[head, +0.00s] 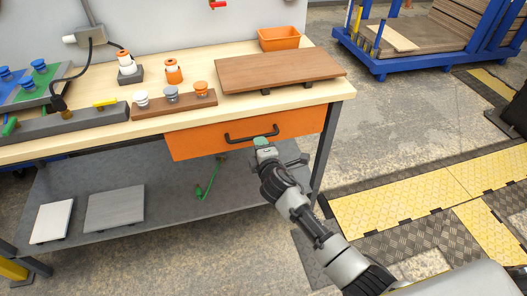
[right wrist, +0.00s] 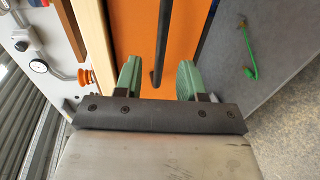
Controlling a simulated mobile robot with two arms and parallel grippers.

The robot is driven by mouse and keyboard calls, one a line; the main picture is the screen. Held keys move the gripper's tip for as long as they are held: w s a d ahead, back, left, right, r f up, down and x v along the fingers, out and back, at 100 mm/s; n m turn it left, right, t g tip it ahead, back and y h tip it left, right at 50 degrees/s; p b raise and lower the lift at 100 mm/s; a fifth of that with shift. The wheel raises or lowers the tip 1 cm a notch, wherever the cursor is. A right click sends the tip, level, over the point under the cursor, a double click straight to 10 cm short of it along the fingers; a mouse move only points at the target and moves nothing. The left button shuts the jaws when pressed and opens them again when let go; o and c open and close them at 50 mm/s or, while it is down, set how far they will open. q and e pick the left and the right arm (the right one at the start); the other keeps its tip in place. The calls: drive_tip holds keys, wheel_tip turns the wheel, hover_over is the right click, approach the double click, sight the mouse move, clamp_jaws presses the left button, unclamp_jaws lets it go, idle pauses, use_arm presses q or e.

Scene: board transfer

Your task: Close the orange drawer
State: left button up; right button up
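The orange drawer (head: 195,143) sits under the right part of the workbench top, with a black bar handle (head: 252,134) on its front. I cannot tell for sure how far it stands out. In the right wrist view the orange front (right wrist: 205,20) fills the middle, and the dark handle (right wrist: 162,40) runs lengthwise. My right gripper (head: 265,143) is at the drawer front, by the handle. In the wrist view its green fingers (right wrist: 159,80) are apart, with the handle's near end between them; I cannot tell whether they touch it. My left gripper is not in view.
The workbench top (head: 190,112) carries a brown board (head: 280,70), an orange bin (head: 279,38) and several small parts. A grey lower shelf (head: 160,180) holds flat plates and a green item (head: 208,180). Yellow floor mats (head: 390,210) and a blue cart (head: 400,60) are at right.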

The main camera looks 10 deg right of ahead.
drive_tip(key=v, duration=0.3)
drive_tip(key=shift+s, duration=0.2)
idle(0.3)
drive_tip(key=s+d+f+m+g+p, duration=0.2)
drive_tip(key=s+d+f+m+g, duration=0.15)
drive_tip(key=s+f, duration=0.75)
drive_tip(key=s+d+f+m+g+p, duration=0.15)
drive_tip(key=s+f+m+g, duration=0.4)
drive_tip(key=f, duration=1.05)
drive_tip(key=s+d+f+m+g, duration=0.1)
drive_tip(key=s+f+m+g, duration=0.1)
drive_tip(key=s, duration=0.9)
drive_tip(key=s+d+f+m+g+p, duration=0.1)
drive_tip(key=s+f, duration=0.4)
drive_tip(key=s, duration=0.7)
drive_tip(key=s+d+f+m+g+p, duration=0.1)
drive_tip(key=s+d+f+m+g, duration=0.1)
drive_tip(key=s, duration=0.9)
wheel_tip(320, 180, down, 2)
drive_tip(key=shift+s+d+f+m+g+h, duration=0.2)
drive_tip(key=shift+s+d+m+g+h, duration=0.25)
drive_tip(key=shift+m, duration=0.55)
drive_tip(key=shift+d, duration=0.1)
